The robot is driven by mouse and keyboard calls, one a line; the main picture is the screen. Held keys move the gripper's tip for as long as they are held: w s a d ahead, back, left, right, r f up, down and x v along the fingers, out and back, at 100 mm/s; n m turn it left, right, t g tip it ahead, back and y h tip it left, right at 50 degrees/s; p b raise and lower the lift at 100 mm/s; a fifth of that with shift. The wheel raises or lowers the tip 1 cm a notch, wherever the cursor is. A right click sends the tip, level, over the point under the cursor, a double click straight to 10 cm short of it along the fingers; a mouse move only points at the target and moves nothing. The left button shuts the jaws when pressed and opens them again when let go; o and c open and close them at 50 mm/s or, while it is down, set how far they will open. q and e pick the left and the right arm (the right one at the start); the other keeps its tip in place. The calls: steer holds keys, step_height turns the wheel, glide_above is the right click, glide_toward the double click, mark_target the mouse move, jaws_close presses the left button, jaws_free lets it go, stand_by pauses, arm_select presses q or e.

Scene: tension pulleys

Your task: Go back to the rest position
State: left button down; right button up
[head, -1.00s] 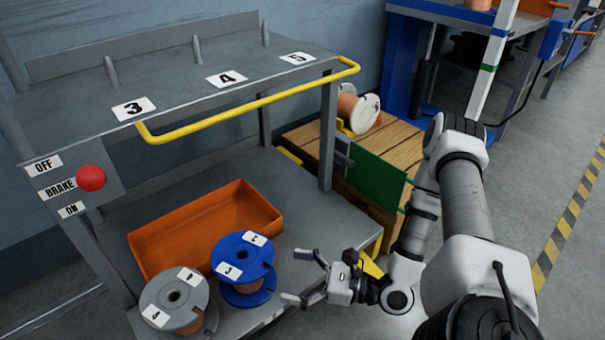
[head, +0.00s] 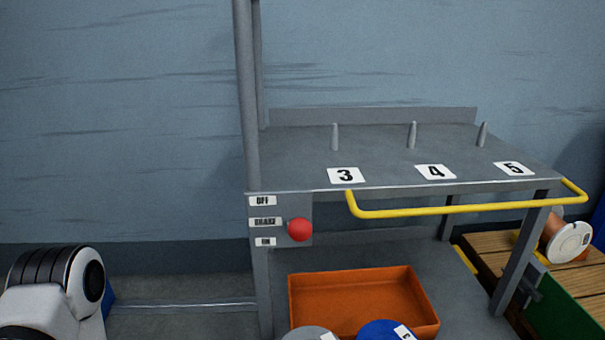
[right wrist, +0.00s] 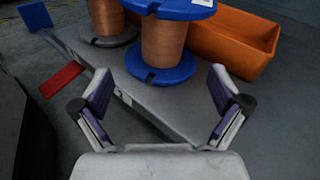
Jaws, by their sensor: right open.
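My right gripper (right wrist: 156,105) is open and empty in the right wrist view. It faces a blue-flanged spool (right wrist: 163,40) wound with copper wire, standing upright on the grey lower shelf (right wrist: 170,95), apart from the fingers. A grey-flanged copper spool (right wrist: 107,25) stands just left of it. In the head view only the tops of the blue spool (head: 385,331) and the grey spool (head: 311,333) show at the bottom edge. My right gripper is outside the head view. My left gripper is not in view; a white and black piece of my own arm shows at lower left.
An orange bin (head: 362,300) sits on the lower shelf behind the spools. The upper shelf (head: 395,160) has pegs numbered 3, 4 and 5 and a yellow rail (head: 460,209). A red brake knob (head: 300,230) is at its left. A wooden pallet (head: 490,255) with a spool stands right.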

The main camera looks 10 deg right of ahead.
steer(key=a+n+g+p, duration=0.1)
steer(key=n, duration=0.1)
steer(key=a+n+g+p, duration=0.1)
steer(key=n+p, duration=0.1)
steer(key=a+n+g+h+p, duration=0.1)
steer(key=n+g, duration=0.1)
steer(key=shift+w+a, duration=0.1)
steer(key=shift+w, duration=0.2)
steer(key=s+r+n+g+h+p, duration=0.2)
steer(key=s+n+g+h+p, duration=0.8)
steer(key=n, duration=1.1)
step_height(320, 180, up, 38)
steer(key=y+p, duration=0.1)
steer(key=p, duration=3.9)
steer(key=shift+s+a+f, duration=0.15)
steer(key=shift+s+a, duration=0.05)
steer(key=shift+s, duration=0.15)
